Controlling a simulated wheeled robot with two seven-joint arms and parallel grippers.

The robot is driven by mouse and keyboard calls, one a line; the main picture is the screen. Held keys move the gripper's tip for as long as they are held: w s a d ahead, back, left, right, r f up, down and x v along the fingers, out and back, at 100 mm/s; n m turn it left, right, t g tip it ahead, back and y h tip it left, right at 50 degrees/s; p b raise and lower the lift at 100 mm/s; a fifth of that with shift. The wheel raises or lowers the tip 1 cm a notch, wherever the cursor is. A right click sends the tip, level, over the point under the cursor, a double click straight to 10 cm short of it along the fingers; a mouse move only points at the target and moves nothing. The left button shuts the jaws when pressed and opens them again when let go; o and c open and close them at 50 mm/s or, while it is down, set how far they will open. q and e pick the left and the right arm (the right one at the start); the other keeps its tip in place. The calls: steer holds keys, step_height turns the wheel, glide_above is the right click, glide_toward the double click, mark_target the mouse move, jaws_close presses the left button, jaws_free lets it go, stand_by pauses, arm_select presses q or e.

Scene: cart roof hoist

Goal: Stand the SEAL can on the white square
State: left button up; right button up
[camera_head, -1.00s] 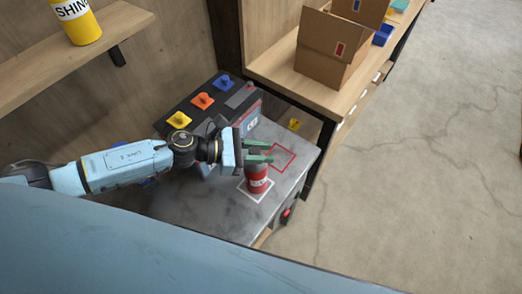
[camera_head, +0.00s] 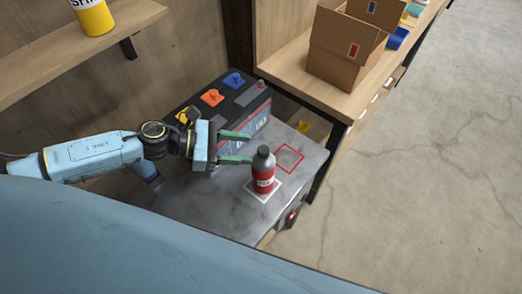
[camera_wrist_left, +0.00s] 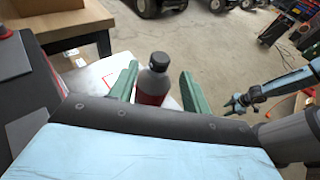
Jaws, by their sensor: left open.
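The SEAL can (camera_head: 263,181), red with a white label and a grey top, stands upright on the white square (camera_head: 277,188) on the grey cart top. Its label is too small to read surely. My left gripper (camera_head: 249,148) is open, its two green fingers to the left of and above the can, apart from it in the head view. In the left wrist view the can (camera_wrist_left: 153,84) shows beyond and between the open fingers (camera_wrist_left: 160,80). A light blue arm with a small dark gripper (camera_wrist_left: 236,103) shows at the right there; its jaws are too small to tell.
A red outlined square (camera_head: 290,158) lies empty behind the can. A dark box with orange (camera_head: 212,97) and blue (camera_head: 234,80) knobbed pieces stands at the cart's back. A cardboard box (camera_head: 343,50) is on the wooden bench; a yellow can (camera_head: 95,18) is on the shelf.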

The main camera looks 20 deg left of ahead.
arm_select(q)
steer(key=shift+b+v, duration=0.3)
steer(key=shift+v, duration=1.85)
stand_by(0.4)
